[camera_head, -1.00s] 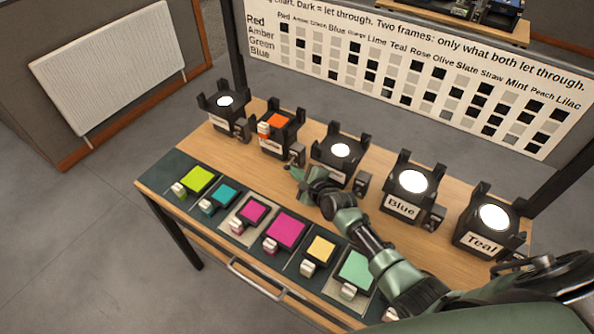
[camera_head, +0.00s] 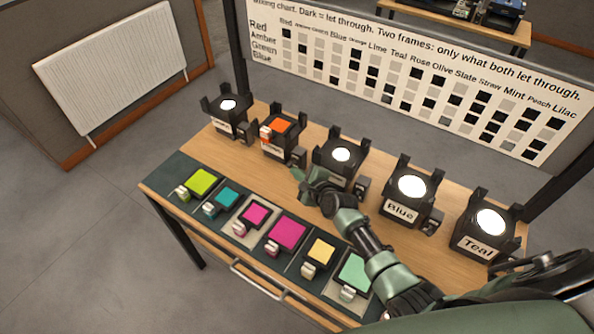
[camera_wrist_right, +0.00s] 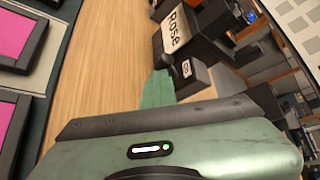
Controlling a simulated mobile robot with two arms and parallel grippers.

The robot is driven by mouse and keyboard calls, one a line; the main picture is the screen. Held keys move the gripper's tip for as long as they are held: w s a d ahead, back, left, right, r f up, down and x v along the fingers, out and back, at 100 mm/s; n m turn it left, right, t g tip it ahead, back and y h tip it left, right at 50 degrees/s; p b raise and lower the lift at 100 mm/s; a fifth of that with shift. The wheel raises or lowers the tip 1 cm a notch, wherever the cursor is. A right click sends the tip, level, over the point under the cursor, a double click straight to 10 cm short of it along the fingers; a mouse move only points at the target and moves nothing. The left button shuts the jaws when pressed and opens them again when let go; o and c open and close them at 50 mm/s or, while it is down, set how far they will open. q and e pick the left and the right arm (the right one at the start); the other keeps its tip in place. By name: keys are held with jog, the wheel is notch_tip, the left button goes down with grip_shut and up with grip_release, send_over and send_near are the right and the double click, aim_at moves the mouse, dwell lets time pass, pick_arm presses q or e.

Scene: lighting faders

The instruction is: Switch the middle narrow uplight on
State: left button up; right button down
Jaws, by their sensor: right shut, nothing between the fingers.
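Black uplights stand in a row on the wooden table. The second from the left (camera_head: 270,150) has a small orange frame (camera_head: 281,125) on top; its label reads Rose (camera_wrist_right: 177,28) in the right wrist view. Its lamp is covered, so I cannot tell whether it is lit. Its switch box (camera_head: 298,155) stands at its right side and also shows in the wrist view (camera_wrist_right: 192,77), with a small grey lever (camera_wrist_right: 168,60). My right gripper (camera_head: 299,173) is shut and empty, its tip (camera_wrist_right: 158,82) right by that box; contact is unclear. My left gripper is out of view.
The left uplight (camera_head: 219,122), third uplight (camera_head: 327,172), Blue (camera_head: 393,205) and Teal (camera_head: 480,242) show white light. Coloured frames, such as a lime one (camera_head: 202,182), lie along the front edge. A filter chart (camera_head: 450,60) stands behind.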

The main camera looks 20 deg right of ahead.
jog(key=shift+w+d+r, duration=0.1)
jog(key=shift+w+r, duration=0.25)
jog(key=shift+r, duration=0.4)
jog(key=v, duration=0.4)
jog(key=f+v, duration=0.1)
jog(key=v, duration=0.2)
jog(key=shift+s+p, duration=0.35)
jog(key=shift+p, duration=0.05)
jog(key=shift+s+f, duration=0.1)
jog(key=shift+s, duration=0.2)
